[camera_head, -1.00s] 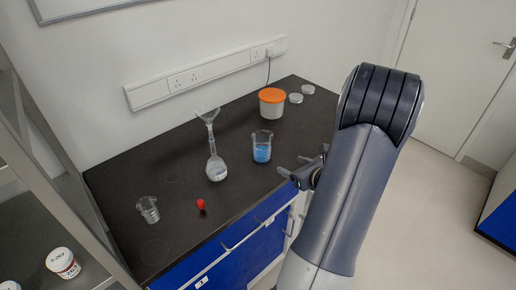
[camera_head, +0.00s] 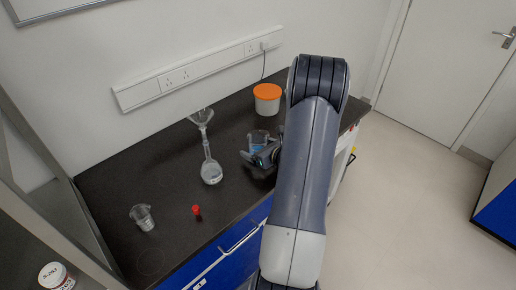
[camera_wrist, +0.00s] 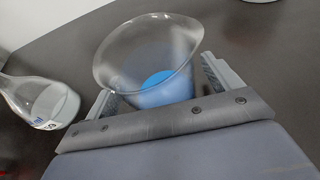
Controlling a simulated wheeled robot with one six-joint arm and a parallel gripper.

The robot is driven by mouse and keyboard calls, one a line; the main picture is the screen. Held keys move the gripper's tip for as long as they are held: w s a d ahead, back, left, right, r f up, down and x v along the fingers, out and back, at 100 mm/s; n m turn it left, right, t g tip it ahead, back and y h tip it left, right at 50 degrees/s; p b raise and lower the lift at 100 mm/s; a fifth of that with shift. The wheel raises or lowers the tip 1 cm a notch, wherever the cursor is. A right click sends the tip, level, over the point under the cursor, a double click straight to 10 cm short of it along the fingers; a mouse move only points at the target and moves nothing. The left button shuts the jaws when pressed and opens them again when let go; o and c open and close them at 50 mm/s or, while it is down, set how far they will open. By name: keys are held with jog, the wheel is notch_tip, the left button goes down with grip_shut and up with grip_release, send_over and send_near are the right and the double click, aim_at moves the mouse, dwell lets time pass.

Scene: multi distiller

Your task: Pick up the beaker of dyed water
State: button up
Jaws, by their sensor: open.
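The beaker of dyed water (camera_head: 257,139) is clear glass with blue liquid and stands upright on the black bench. In the head view my gripper (camera_head: 262,155) partly hides it. In the wrist view the beaker (camera_wrist: 150,62) stands between the two open fingers of my gripper (camera_wrist: 160,85), one finger on each side. I cannot tell whether either finger touches the glass.
A flask with a funnel (camera_head: 211,172) stands left of the beaker; it also shows in the wrist view (camera_wrist: 42,100). An orange-lidded tub (camera_head: 267,101) stands behind. A small clear beaker (camera_head: 143,217) and a red-capped vial (camera_head: 196,211) are at the front left.

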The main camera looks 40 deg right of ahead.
jog(key=shift+c, duration=0.3)
jog(key=c, duration=1.1)
jog(key=shift+r, duration=0.1)
